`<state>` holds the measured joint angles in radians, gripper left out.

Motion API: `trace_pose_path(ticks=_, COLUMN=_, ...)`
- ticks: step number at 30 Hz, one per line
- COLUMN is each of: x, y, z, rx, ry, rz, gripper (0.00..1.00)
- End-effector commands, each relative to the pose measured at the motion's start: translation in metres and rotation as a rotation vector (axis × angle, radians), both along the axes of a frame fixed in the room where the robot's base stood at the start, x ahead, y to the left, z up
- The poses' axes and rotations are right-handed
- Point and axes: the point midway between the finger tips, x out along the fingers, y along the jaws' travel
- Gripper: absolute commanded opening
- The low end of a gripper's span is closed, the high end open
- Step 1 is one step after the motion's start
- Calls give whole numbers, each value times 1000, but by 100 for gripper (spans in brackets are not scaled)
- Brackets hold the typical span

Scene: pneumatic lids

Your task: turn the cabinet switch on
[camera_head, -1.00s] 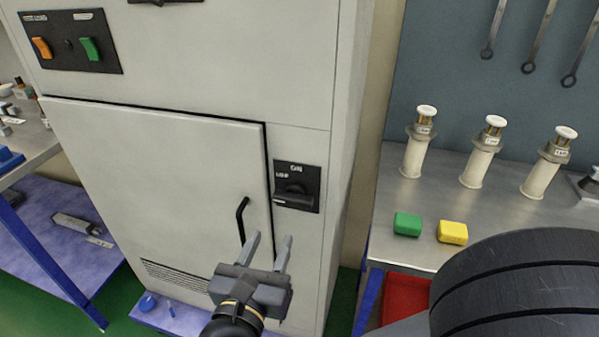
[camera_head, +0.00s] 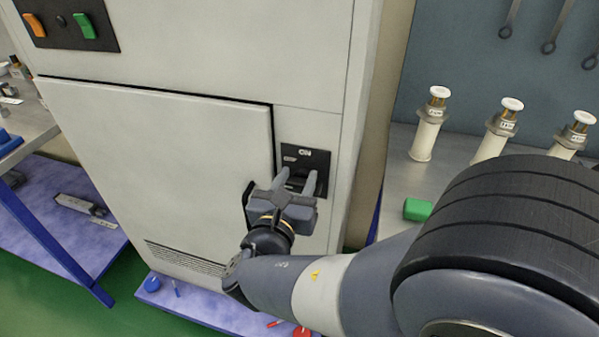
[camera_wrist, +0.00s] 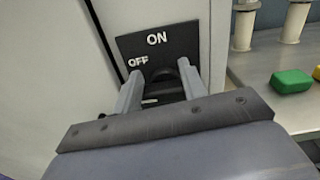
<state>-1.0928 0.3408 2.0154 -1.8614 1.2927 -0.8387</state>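The cabinet switch is a black rotary knob (camera_wrist: 168,92) on a black plate (camera_head: 309,154) on the cabinet's (camera_head: 170,135) front, right of its door. In the wrist view the plate (camera_wrist: 184,45) reads ON at the top and OFF at the upper left. A white mark shows low on the knob's left side, nearer OFF than ON. My gripper (camera_head: 297,178) is open in front of the switch, and its fingers (camera_wrist: 160,82) point at the plate, one on each side of the knob. I cannot tell whether they touch it. The gripper hides part of the knob in the head view.
A black door handle (camera_head: 248,200) is just left of my gripper. A panel with orange and green switches (camera_head: 68,25) is at the upper left. The metal bench (camera_head: 388,180) at right holds white-capped cylinders (camera_head: 428,125) and a green block (camera_head: 417,209).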

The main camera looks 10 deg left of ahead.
Motion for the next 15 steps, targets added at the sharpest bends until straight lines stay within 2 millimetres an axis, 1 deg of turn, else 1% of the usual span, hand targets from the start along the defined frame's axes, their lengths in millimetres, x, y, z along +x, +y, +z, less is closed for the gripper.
trace_pose_path(ticks=1, x=4, y=-1, z=0, rx=0, ry=1, rz=-2, gripper=40)
trace_pose_path(ticks=5, x=9, y=-1, z=0, rx=-1, ry=1, rz=-1, gripper=40)
trace_pose_path(ticks=13, x=10, y=-1, z=0, rx=-1, ry=0, rz=0, gripper=40)
trace_pose_path(ticks=15, x=10, y=-1, z=0, rx=-1, ry=0, rz=0, gripper=35)
